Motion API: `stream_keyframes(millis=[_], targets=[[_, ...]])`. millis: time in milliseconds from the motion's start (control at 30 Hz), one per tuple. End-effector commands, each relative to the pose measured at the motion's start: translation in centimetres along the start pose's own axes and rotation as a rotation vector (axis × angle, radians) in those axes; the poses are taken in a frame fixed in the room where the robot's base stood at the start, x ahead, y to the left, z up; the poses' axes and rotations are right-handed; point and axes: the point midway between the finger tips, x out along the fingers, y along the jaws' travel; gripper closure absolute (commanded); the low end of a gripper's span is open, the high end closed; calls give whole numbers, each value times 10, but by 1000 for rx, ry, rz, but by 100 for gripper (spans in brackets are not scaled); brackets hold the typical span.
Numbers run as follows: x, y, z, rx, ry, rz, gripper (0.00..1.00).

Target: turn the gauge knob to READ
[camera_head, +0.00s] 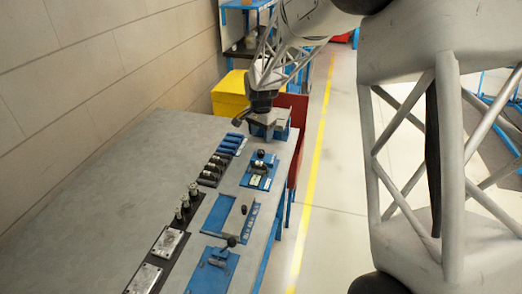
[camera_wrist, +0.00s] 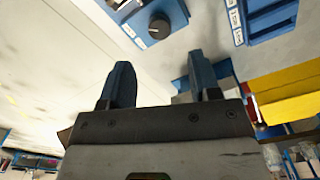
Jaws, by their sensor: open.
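In the wrist view a round black knob (camera_wrist: 159,25) stands on a blue box (camera_wrist: 176,12) near the top edge. Small white labels (camera_wrist: 133,36) sit along the box's left side; their lettering is too small to read, so I cannot tell the knob's setting. My gripper (camera_wrist: 159,62) is open and empty, its two fingers apart. The knob lies beyond the fingertips, between them in the picture and not touched. In the head view my gripper (camera_head: 265,132) is over the far end of the grey table, and I cannot clearly make out the knob there.
The grey table (camera_head: 130,190) carries blue fixtures along its right side, including a lever plate (camera_head: 212,270) and a panel with a dark knob (camera_head: 258,181). Dark racks with cylinders and metal blocks stand beside them. A yellow bin (camera_head: 230,92) is behind. The table's left part is clear.

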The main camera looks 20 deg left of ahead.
Motion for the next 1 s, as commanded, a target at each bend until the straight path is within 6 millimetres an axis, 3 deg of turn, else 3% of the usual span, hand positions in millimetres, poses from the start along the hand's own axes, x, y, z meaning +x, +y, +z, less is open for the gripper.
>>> stream_keyframes(millis=[467, 1000], targets=[[9, 1, 0, -1, -1, 2, 43], [67, 1, 0, -1, -1, 1, 43]])
